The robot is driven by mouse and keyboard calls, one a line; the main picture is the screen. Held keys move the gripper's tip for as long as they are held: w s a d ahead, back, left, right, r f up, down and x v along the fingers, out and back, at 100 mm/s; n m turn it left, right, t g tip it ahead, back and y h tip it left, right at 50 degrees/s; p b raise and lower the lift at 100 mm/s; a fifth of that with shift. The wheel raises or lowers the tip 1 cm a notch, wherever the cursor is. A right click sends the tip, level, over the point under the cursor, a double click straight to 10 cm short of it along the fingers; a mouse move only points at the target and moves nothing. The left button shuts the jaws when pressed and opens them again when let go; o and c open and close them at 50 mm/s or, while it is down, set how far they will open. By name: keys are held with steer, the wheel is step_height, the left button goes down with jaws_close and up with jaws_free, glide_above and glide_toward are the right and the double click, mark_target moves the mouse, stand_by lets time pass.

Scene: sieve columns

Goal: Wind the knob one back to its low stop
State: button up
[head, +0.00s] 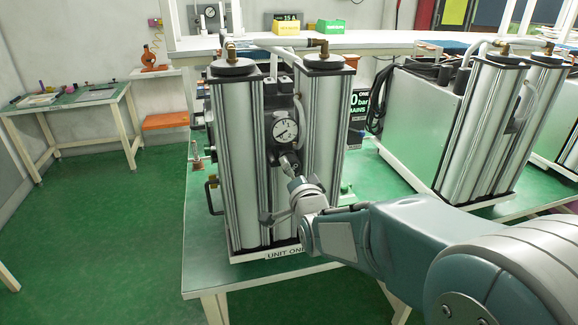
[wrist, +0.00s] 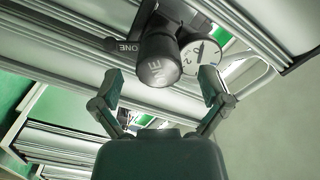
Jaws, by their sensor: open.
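Knob one is a dark round knob (wrist: 158,68) marked "ONE" in the wrist view, set just below a round white gauge (wrist: 200,58). In the head view the gauge (head: 285,128) sits between the two silver columns of unit one (head: 238,165), and my gripper and wrist hide most of the knob. My gripper (wrist: 160,86) is open, with one finger on each side of the knob and a visible gap on both sides. In the head view my gripper (head: 288,166) reaches in between the columns from the lower right.
Unit one stands on a green-topped table (head: 200,235). A second column unit (head: 480,125) with a white box stands to the right. A low side table (head: 75,98) is at the left. Green floor (head: 100,210) is clear at left.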

steer(key=shift+w+d, duration=0.2)
steer(key=shift+w, duration=0.9)
steer(key=shift+w+a, duration=0.1)
steer(key=shift+w, duration=0.2)
steer(key=shift+a, duration=0.4)
steer(key=c, duration=1.1)
steer(key=shift+c, duration=0.2)
